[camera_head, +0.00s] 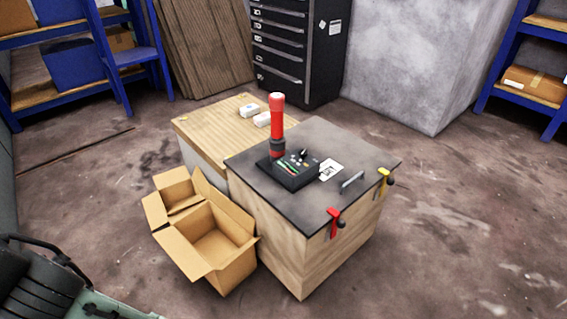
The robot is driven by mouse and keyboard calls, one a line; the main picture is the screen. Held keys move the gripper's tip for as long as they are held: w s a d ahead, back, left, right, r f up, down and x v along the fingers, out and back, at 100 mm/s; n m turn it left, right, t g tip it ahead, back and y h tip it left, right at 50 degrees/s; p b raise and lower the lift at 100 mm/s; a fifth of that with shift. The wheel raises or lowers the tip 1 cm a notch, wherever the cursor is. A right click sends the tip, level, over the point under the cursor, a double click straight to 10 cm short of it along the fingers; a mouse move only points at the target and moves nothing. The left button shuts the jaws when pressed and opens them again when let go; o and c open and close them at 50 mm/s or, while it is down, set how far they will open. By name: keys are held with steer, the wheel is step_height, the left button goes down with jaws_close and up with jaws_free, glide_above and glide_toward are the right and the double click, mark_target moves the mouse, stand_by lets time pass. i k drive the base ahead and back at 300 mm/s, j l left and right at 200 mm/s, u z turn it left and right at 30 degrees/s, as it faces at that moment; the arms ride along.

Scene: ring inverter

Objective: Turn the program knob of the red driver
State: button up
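The red driver (277,112) is an upright red cylinder with a dark collar near its lower end. It stands at the back left of a low black control box (291,178) on a dark-topped wooden crate. The top of the box carries several small coloured marks or buttons. A small dark knob with a light mark (303,155) stands up near the back of the box; its setting is too small to read. My gripper cannot be made out in this view.
The dark crate top (300,136) also holds a white card (331,171), a grey handle (352,181), a red clamp (335,222) and a yellow clamp (384,181). Open cardboard boxes (243,267) stand at its left front. A lower wooden surface (205,128) adjoins behind. Floor at right is clear.

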mark_target(302, 154)
steer(key=i+j+z, duration=0.2)
steer(key=z, duration=0.15)
steer(key=i+j+z, duration=0.3)
steer(key=j+z, duration=0.2)
steer(key=z, duration=0.15)
